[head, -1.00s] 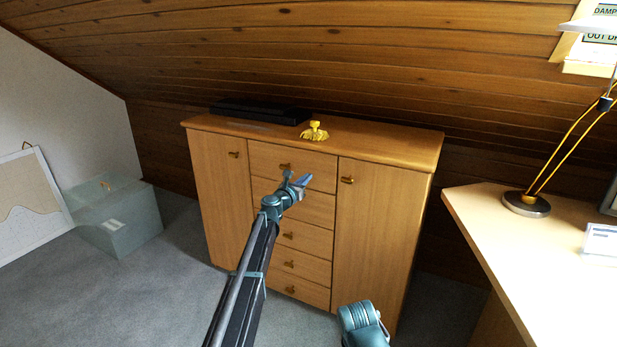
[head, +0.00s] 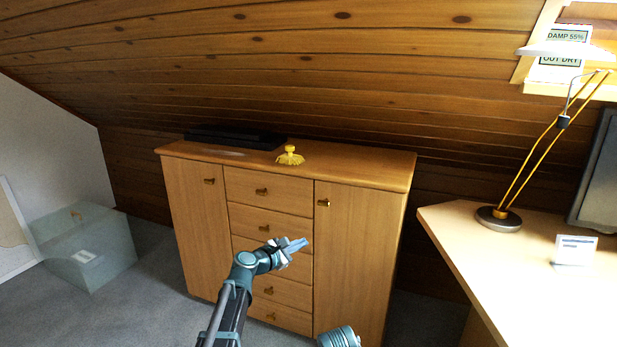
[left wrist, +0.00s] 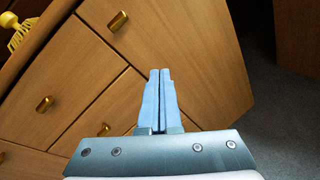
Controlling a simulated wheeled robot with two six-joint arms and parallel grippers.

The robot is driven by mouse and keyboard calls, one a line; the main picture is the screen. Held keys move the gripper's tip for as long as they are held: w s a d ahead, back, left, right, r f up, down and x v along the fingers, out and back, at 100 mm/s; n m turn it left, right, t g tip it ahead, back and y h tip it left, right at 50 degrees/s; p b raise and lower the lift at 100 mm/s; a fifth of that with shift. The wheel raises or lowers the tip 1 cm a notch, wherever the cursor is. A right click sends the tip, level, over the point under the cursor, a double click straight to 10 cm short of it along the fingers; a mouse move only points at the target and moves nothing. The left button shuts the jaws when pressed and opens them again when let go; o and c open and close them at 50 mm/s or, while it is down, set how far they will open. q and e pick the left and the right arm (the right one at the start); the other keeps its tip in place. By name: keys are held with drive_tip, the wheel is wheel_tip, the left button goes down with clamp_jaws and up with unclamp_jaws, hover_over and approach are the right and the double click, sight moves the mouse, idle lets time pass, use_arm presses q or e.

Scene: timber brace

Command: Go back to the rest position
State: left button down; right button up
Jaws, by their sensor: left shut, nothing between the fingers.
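My left gripper (head: 296,245) is in front of the drawers of the wooden cabinet (head: 350,255), below the cabinet top. Its blue fingers are together with nothing between them, as the left wrist view (left wrist: 158,95) also shows. Part of another teal arm piece of mine shows at the bottom edge of the head view, but no right fingers are visible.
A yellow brush-like object (head: 290,158) and a flat black box (head: 236,137) lie on the cabinet top. A translucent box (head: 85,250) stands on the carpet at left. A desk (head: 500,260) with a lamp (head: 499,219) and a small sign (head: 575,251) is at right.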

use_arm(q)
drive_tip(key=s+d+f+m+g+y, duration=0.1)
drive_tip(key=s+d+f+m+g, duration=0.3)
drive_tip(key=s, duration=0.3)
drive_tip(key=s+d+f+m+g, duration=0.2)
drive_tip(key=s+f+m, duration=0.2)
drive_tip(key=s+m, duration=0.25)
drive_tip(key=s+d+f+m+g+y, duration=0.1)
drive_tip(key=s+d+f+m+g, duration=0.15)
drive_tip(key=s+f+m, duration=0.35)
drive_tip(key=s+a+f+m+g+y, duration=0.2)
drive_tip(key=s+a+m+y, duration=0.25)
drive_tip(key=s, duration=0.55)
drive_tip(key=s+a+f+m+g+y, duration=0.15)
drive_tip(key=s+a+m+y, duration=0.35)
drive_tip(key=s, duration=0.6)
wheel_tip(320, 180, up, 33)
drive_tip(key=w+d+h+p, duration=0.1)
drive_tip(key=p, duration=3.2)
drive_tip(key=shift+g, duration=0.4)
